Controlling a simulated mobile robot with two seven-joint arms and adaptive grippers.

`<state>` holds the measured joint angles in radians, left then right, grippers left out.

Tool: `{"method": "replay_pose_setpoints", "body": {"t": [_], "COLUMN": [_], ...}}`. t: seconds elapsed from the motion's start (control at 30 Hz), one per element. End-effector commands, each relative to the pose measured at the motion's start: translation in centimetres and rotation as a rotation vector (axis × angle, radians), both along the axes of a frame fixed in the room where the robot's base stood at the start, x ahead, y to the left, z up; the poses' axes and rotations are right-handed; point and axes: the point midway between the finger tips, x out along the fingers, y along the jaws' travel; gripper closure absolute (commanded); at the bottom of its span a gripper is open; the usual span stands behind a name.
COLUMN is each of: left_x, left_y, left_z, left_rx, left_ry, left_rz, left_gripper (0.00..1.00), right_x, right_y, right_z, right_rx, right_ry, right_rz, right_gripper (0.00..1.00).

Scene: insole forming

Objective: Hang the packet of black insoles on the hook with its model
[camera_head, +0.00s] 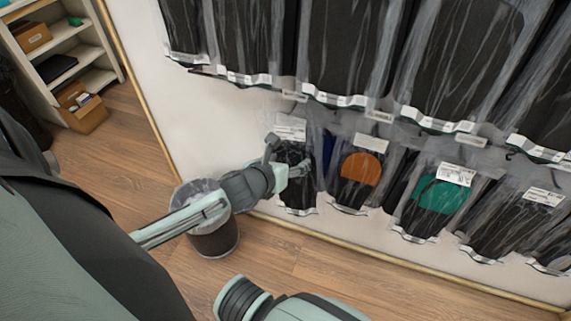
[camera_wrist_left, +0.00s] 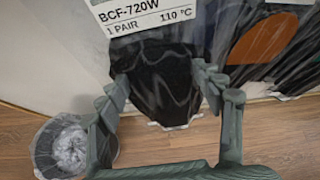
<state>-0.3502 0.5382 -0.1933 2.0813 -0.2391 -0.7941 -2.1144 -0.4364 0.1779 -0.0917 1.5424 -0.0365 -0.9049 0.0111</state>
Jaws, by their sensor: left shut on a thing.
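A clear packet of black insoles (camera_head: 299,200) is at the left end of the lower row on the wall, upright, with a white label at its top. In the left wrist view the packet (camera_wrist_left: 165,90) fills the middle, and its label (camera_wrist_left: 135,15) reads BCF-720W, 1 PAIR, 110 °C. My left gripper (camera_head: 290,172) is shut on this packet; in the wrist view its fingers (camera_wrist_left: 166,88) lie on either side of the black part. The hook at the packet's top is hidden, so I cannot tell whether the packet hangs on it. My right gripper is not in view.
Packets with an orange insole (camera_head: 361,169) and a green insole (camera_head: 438,196) hang to the right. Large black packets (camera_head: 345,45) hang above. A waste bin (camera_head: 214,238) stands on the floor below my left forearm. A shelf (camera_head: 72,32) is at the far left.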

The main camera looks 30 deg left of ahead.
Motion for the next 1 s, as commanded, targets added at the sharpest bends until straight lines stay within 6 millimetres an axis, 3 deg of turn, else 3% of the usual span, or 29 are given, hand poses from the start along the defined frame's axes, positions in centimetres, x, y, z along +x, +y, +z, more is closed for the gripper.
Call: {"method": "replay_pose_setpoints", "body": {"t": [0.5,1.0], "left_x": [2.5,3.4], "left_y": [0.6,0.8], "left_z": [-0.3,-1.0], "left_rx": [0.000,-0.001], "left_ry": [-0.002,-0.002], "left_rz": [0.000,-0.001], "left_gripper": [0.79,0.79], "right_x": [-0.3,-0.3], "right_y": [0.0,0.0], "right_z": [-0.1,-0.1], "right_rx": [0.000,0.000], "right_ry": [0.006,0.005], "right_rz": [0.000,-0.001], "right_gripper": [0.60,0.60]}}
